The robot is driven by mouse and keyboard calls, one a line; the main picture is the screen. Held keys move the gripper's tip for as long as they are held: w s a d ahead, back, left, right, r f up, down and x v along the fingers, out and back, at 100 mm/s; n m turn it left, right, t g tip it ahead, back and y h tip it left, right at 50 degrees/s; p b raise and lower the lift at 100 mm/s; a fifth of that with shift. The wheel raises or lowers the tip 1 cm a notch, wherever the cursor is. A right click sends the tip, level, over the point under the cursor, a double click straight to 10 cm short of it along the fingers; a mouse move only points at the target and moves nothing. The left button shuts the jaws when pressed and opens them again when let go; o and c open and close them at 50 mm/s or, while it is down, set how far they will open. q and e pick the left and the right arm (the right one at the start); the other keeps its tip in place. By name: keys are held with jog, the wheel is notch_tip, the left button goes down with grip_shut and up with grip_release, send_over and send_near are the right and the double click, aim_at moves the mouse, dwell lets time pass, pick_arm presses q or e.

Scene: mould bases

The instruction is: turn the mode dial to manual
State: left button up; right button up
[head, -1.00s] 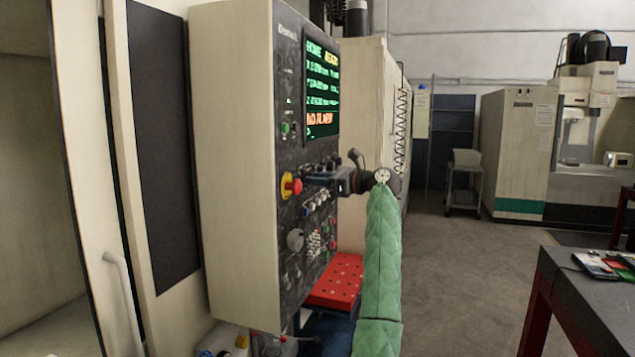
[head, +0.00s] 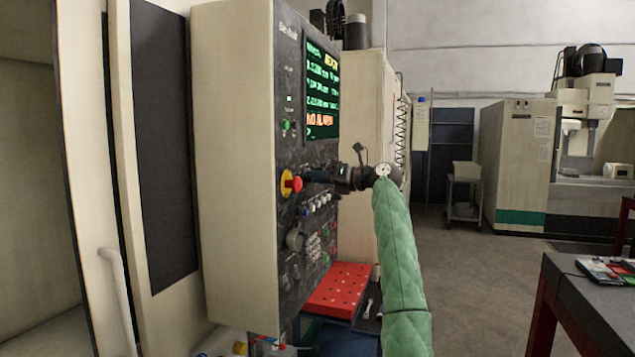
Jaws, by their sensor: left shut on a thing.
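The machine's dark control panel (head: 292,215) faces right in the head view, seen at a steep angle. My left gripper (head: 312,177), at the end of the green-sleeved arm, reaches to the panel just below the screen. It is shut on the mode dial, which its fingers and body hide, so I cannot read the dial's pointer. The screen (head: 322,95) shows green lines and an orange line that seems to read "NO ALARM". Its top green word is too blurred to read surely. My right gripper is not in view.
A red emergency button (head: 290,183) on a yellow ring sits just left of my left gripper. Knobs and buttons lie below it. A red perforated tray (head: 338,290) stands under the panel. A dark table (head: 590,300) is at the right, with open floor between.

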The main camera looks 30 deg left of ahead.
pick_arm(q)
jog(key=shift+r, duration=0.15)
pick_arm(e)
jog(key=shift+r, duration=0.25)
pick_arm(q)
jog(key=o, duration=1)
jog(key=shift+w, duration=0.1)
jog(key=shift+d, duration=0.1)
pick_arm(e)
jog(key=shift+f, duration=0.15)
pick_arm(q)
jog(key=d+b, duration=0.1)
jog(key=d, duration=0.2)
jog(key=w+d+b, duration=0.1)
jog(key=d+b, duration=0.1)
jog(key=d, duration=0.2)
jog(key=shift+w+d, duration=0.2)
jog(key=shift+d, duration=0.05)
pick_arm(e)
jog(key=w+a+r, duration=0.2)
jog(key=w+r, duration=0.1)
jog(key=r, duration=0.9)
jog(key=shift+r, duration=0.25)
pick_arm(q)
jog(key=shift+w+r+m, duration=0.1)
jog(key=shift+m, duration=0.2)
